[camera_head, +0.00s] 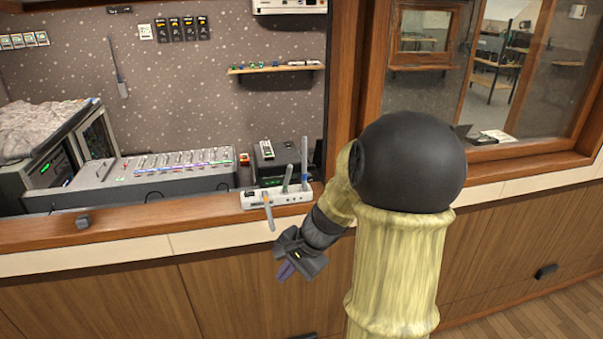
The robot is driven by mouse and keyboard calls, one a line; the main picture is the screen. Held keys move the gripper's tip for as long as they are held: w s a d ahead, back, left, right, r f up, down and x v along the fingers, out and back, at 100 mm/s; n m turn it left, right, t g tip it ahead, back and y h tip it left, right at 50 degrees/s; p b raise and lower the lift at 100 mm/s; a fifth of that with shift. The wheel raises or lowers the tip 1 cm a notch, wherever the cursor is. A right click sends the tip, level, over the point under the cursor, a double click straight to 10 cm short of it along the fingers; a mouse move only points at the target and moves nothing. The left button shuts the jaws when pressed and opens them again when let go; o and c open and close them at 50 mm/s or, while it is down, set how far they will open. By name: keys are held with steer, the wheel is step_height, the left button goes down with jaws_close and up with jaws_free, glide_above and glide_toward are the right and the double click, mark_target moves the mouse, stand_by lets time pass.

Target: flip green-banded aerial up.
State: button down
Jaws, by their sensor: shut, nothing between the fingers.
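A small white box (293,197) with several aerials stands on the wooden ledge. A tall grey aerial (304,160) stands upright at its right end. A shorter grey-green aerial (287,178) rises in the middle. The bands are too small for me to tell which aerial has the green one. My gripper (285,271) is shut and empty. It hangs in front of the ledge, below and slightly right of the folded aerial, apart from it.
A long fader console (150,176) lies behind the ledge (130,225) on the left. A dark box (272,160) stands behind the white box. A wooden window frame (345,80) rises to the right. The space before the wood panel front (120,290) is free.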

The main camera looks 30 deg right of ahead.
steer(key=w+d+r+m+t+p, duration=0.1)
steer(key=d+r+m+t, duration=0.3)
steer(key=d, duration=0.6)
steer(key=w+d+r+m+t+y+p, duration=0.1)
steer(key=w+d+r+m+t+p, duration=0.1)
steer(key=w+d+r+m+t, duration=0.2)
steer(key=d+r+m+t, duration=0.1)
steer(key=d+r+m, duration=0.2)
steer(key=d+r, duration=0.2)
steer(key=shift+w+d+r+m, duration=0.25)
steer(key=shift+d+r+m, duration=0.15)
steer(key=shift+d, duration=0.15)
steer(key=p, duration=0.4)
glide_toward(287, 179)
step_height(287, 179, down, 4)
steer(key=w+d, duration=0.2)
steer(key=w, duration=0.1)
steer(key=w+a, duration=0.1)
steer(key=w+a+r+p, duration=0.1)
steer(key=a, duration=0.1)
steer(key=shift+w+r, duration=0.1)
steer(key=shift+a+r+p, duration=0.1)
steer(key=shift+r+p, duration=0.15)
steer(key=shift+p, duration=0.25)
